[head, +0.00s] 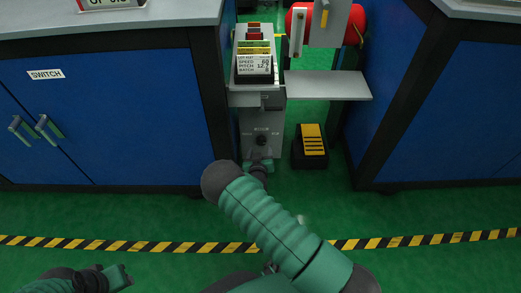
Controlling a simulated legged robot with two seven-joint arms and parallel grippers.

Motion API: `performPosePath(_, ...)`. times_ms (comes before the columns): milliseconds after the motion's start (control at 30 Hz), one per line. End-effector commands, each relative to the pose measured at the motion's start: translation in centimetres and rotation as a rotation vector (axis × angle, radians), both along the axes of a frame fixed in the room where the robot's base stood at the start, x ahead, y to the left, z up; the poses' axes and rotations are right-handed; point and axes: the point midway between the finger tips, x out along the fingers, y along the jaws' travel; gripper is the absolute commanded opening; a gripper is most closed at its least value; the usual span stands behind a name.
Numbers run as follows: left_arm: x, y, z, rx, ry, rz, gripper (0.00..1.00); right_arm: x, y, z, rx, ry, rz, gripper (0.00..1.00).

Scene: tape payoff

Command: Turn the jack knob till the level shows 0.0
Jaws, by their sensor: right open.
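A small dark knob (261,140) sits on the front of a grey column (252,120), below a small shelf, with tiny labels beside it that I cannot read. I take it for the jack knob. My right gripper (262,163) is open, just below the knob; the forearm partly hides it, and I see nothing in it.
Blue cabinets (120,110) and (450,120) flank the column. A grey shelf (325,85) juts out right of it, below a red roll (300,25). A black and yellow pedal (311,145) stands on the green floor. A striped tape line (400,242) crosses the floor.

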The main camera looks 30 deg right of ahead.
Motion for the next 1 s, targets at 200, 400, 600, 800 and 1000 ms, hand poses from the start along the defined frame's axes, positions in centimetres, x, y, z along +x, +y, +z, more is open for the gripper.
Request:
performPosePath(200,0.0,0.0,-4.1,0.000,0.000,0.001,0.36,3.8,-2.8,-2.6,-0.001,-0.001,0.000,0.61)
performPosePath(400,0.0,0.0,-4.8,0.000,0.000,0.000,0.36,5.2,-3.8,-2.8,0.000,0.001,0.000,0.61)
performPosePath(600,0.0,0.0,-4.7,0.000,0.000,0.001,0.36,5.2,-3.8,-2.6,0.000,0.001,0.000,0.61)
performPosePath(800,0.0,0.0,-4.7,0.000,0.000,0.000,0.36,5.2,-3.8,-2.6,0.000,0.001,0.001,0.40)
performPosePath(1000,0.0,0.0,-4.7,0.000,0.000,0.001,0.36,5.2,-3.8,-2.6,0.001,0.002,0.001,0.14)
